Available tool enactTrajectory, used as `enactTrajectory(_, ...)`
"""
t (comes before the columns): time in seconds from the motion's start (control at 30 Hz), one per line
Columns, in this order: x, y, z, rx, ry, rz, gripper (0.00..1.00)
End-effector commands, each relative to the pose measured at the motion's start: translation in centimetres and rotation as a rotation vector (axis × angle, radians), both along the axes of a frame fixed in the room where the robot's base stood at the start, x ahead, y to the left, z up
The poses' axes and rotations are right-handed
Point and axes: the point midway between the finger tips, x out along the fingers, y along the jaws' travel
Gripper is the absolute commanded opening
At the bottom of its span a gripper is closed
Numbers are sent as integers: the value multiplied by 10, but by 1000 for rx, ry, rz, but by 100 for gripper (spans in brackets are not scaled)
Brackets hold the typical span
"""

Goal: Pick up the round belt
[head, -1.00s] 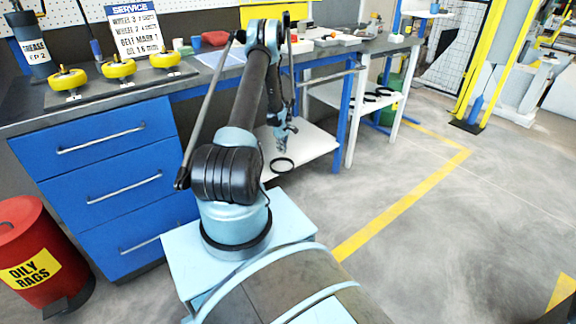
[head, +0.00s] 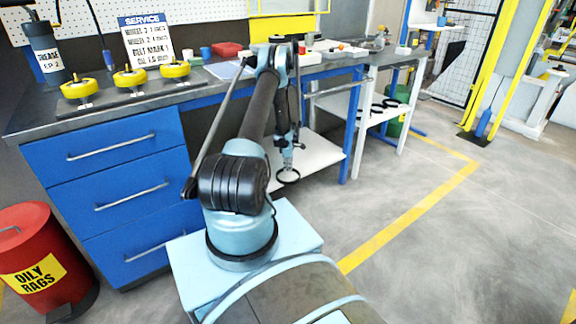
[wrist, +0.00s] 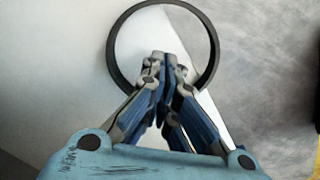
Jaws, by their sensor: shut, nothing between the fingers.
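The round belt, a thin black ring (head: 288,182), lies at the front edge of the low white shelf (head: 318,150). In the wrist view the round belt (wrist: 111,48) is large, partly over the white shelf (wrist: 60,60) and partly past its edge, above the grey floor. My gripper (wrist: 163,58) is shut and empty. Its fingertips appear inside the ring's outline, and its fingers hide the near arc. In the head view my gripper (head: 287,166) points down at the ring. I cannot tell the height gap or whether they touch.
A white shelf unit on the right holds dark rings (head: 390,103). The workbench (head: 215,90) above carries yellow wheels (head: 130,77) and a service sign (head: 146,40). A red oily rags bin (head: 40,255) stands at left. The floor at right is clear.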

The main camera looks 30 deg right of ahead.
Motion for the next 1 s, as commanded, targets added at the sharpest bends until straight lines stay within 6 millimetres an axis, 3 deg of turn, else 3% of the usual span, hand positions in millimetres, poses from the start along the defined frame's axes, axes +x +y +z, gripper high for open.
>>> enactTrajectory(0.27,0,0,-41,0,0,-1,0)
enactTrajectory(0.6,-24,-28,-40,0,0,-3,0)
enactTrajectory(1.0,-26,-30,-40,0,0,-1,0)
